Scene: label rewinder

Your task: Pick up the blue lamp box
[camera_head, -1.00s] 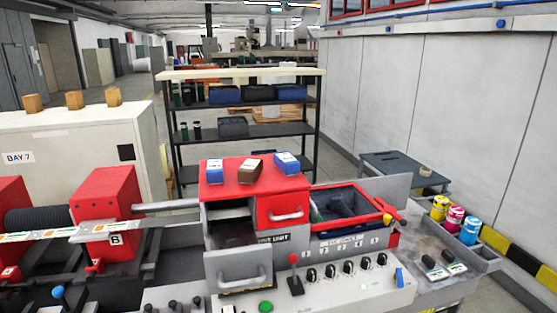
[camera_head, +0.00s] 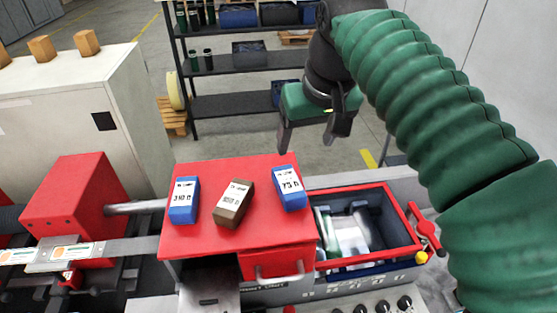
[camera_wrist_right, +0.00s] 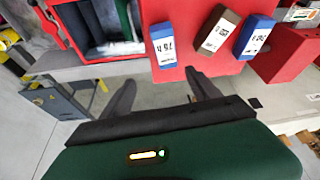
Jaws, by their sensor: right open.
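Two blue boxes with white labels stand on the red cabinet top (camera_head: 215,236), one at the left (camera_head: 184,203) and one at the right (camera_head: 289,190); the labels are too small to tell which is the lamp box. A brown box (camera_head: 233,205) stands between them. My right gripper (camera_head: 308,142) is open and empty, fingers down, above and behind the cabinet's back edge. In the right wrist view, the right-hand blue box (camera_wrist_right: 163,45) lies just beyond the open fingers (camera_wrist_right: 160,84), apart from them. The left gripper is out of view.
An open red-rimmed bin (camera_head: 408,236) with items inside adjoins the cabinet at the right. A red lever (camera_head: 428,232) stands beside it. A red machine block (camera_head: 70,195) is at the left. Dark shelves (camera_head: 235,104) stand behind.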

